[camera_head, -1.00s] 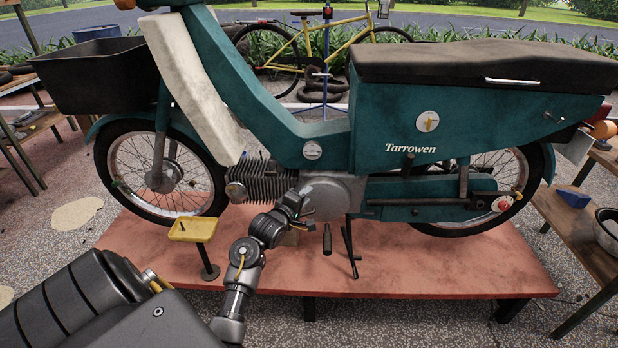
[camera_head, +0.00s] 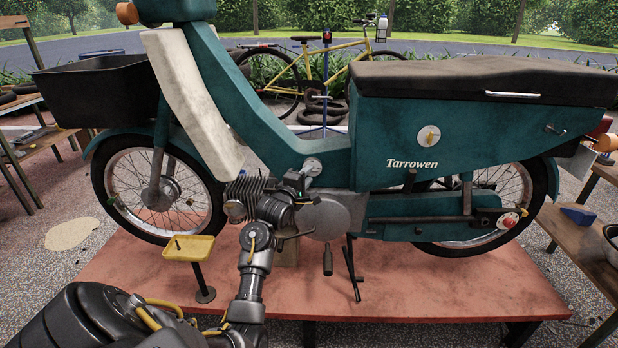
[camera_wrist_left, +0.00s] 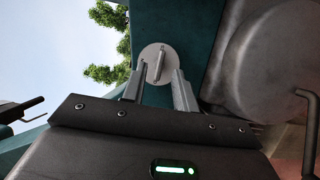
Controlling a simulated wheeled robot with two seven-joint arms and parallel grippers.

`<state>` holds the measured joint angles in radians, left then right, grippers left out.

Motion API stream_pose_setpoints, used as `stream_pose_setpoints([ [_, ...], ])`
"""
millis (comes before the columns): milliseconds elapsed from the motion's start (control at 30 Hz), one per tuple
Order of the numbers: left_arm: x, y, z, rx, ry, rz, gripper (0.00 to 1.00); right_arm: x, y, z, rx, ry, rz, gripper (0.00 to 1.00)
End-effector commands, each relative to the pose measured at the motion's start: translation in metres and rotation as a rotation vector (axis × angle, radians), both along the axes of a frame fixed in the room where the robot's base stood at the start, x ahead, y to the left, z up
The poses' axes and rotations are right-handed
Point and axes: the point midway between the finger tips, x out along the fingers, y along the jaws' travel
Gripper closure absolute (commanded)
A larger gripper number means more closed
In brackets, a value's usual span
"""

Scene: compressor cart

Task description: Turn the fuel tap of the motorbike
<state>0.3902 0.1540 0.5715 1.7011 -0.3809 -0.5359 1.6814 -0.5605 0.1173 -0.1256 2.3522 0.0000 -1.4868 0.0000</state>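The teal motorbike (camera_head: 450,140) stands side-on on a red platform. A small round pale plate with a grey lever (camera_head: 312,166), which looks like the fuel tap, sits on its frame above the engine. In the left wrist view the plate and its near-upright lever (camera_wrist_left: 158,63) are ahead of the fingers. My left gripper (camera_head: 301,184) is just below the plate in the head view. Its two fingers (camera_wrist_left: 162,76) are apart, with nothing between them that I can see gripped. Whether the fingertips touch the plate cannot be told. My right gripper is not in view.
Another round plate with a yellowish lever (camera_head: 429,136) is on the side panel. The finned engine (camera_head: 245,190) and round engine cover (camera_head: 326,217) are close to my left gripper. A yellow tray on a stand (camera_head: 188,248) is left of my forearm. A bench stands at right.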

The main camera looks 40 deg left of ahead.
Motion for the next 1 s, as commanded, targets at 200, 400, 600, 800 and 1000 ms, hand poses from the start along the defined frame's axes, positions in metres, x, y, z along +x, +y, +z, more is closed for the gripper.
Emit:
stream_pose_setpoints([
  [200, 0.017, 0.005, -0.001, 0.001, 0.0, 0.0, 0.71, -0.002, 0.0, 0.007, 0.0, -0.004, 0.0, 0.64],
  [400, 0.018, 0.005, 0.0, 0.001, 0.0, 0.0, 0.71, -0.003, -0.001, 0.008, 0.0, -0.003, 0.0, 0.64],
  [600, 0.018, 0.005, 0.0, 0.001, 0.0, 0.0, 0.84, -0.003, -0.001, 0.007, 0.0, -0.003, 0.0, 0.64],
  [800, 0.018, 0.005, 0.0, 0.001, 0.0, 0.0, 1.0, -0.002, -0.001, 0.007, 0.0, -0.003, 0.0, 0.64],
  [1000, 0.018, 0.005, 0.0, 0.002, 0.001, 0.0, 1.0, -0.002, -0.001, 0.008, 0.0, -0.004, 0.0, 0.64],
])
